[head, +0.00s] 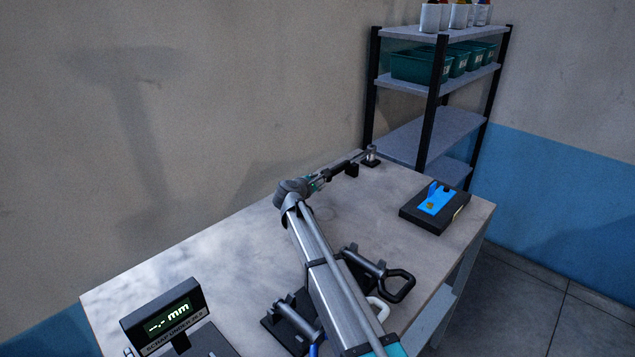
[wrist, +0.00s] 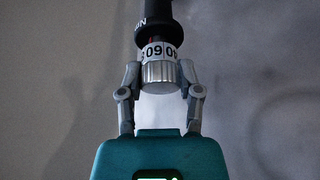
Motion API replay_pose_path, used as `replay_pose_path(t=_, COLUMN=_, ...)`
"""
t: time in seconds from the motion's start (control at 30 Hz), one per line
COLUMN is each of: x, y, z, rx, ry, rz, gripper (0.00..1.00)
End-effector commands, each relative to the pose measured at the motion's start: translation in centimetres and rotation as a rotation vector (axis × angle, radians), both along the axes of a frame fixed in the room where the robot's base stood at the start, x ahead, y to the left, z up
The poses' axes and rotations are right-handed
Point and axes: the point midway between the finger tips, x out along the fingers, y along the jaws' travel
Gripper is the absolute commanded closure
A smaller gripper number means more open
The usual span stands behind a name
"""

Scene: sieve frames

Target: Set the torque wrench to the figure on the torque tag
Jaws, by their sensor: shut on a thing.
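The torque wrench (head: 345,168) lies along the back of the bench, black, with its far end at a small upright post. In the wrist view its black handle (wrist: 154,15) ends in a white ring with black digits (wrist: 160,52) and a silver knurled knob (wrist: 160,75). The digits look like "09" or an upside-down "60"; I cannot tell which. My gripper (wrist: 160,71) is shut on the knurled knob, one finger on each side. In the head view my gripper (head: 322,184) is at the wrench's near end. I cannot make out a torque tag.
A digital readout (head: 165,318) showing "-.- mm" stands front left. Black stands with handles (head: 365,262) are beside my arm. A shelf rack (head: 432,120) with green bins stands behind. The bench's left middle is clear.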

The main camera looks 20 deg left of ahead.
Motion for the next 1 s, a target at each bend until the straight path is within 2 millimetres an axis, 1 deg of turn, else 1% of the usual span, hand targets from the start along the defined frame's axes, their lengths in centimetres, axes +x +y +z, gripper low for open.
replay_pose_path(t=0.17, x=0.10, y=0.12, z=0.09, rx=-0.062, ry=0.025, rz=-0.002, gripper=1.00)
replay_pose_path(t=0.37, x=0.15, y=0.25, z=0.13, rx=-0.183, ry=0.075, rz=-0.002, gripper=1.00)
replay_pose_path(t=1.0, x=0.23, y=0.42, z=-0.09, rx=-0.732, ry=0.301, rz=-0.009, gripper=1.00)
